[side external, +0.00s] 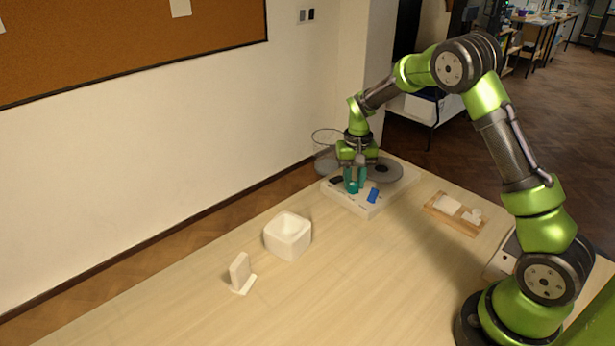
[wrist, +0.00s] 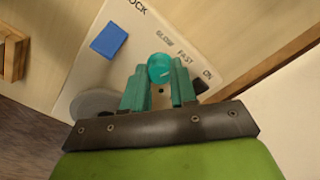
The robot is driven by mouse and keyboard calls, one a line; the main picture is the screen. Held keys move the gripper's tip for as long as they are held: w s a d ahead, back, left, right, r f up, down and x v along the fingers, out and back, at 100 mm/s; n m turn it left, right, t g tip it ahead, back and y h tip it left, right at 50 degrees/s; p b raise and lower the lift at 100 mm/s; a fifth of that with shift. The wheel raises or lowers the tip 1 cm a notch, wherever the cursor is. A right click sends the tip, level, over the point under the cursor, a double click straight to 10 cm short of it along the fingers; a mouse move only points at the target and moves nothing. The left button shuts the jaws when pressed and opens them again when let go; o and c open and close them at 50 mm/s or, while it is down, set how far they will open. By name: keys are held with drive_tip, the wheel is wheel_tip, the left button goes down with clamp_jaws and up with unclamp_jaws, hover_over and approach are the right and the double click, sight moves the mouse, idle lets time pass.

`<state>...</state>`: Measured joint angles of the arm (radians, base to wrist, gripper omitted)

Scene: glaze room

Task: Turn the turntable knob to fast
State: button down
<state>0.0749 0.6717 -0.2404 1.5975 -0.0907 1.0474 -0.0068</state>
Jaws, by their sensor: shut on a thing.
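The turntable unit is a pale box (side external: 370,208) on the far end of the table, with a grey round disc (side external: 384,171) on top. Its teal knob (wrist: 159,66) shows in the wrist view between my fingertips, close to printed labels reading SLOW, FAST and ON. My gripper (side external: 355,177) points down over the panel, and its teal fingers are shut on the knob (side external: 352,188). I cannot tell which label the knob points to. A blue part (wrist: 108,40) sits on the panel near a partly cut-off label ending in OCK; it also shows in the side view (side external: 373,195).
A dark part (side external: 336,180) lies on the panel beside my gripper. A wooden tray (side external: 455,216) with white pieces lies to the right. A white square bowl (side external: 288,236) and an upright pale piece (side external: 240,272) stand to the left.

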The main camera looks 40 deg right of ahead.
sight(354, 183)
drive_tip(key=shift+r+m, duration=0.1)
drive_tip(key=shift+m, duration=1.5)
drive_tip(key=c, duration=0.9)
unclamp_jaws()
wheel_tip(354, 183, up, 17)
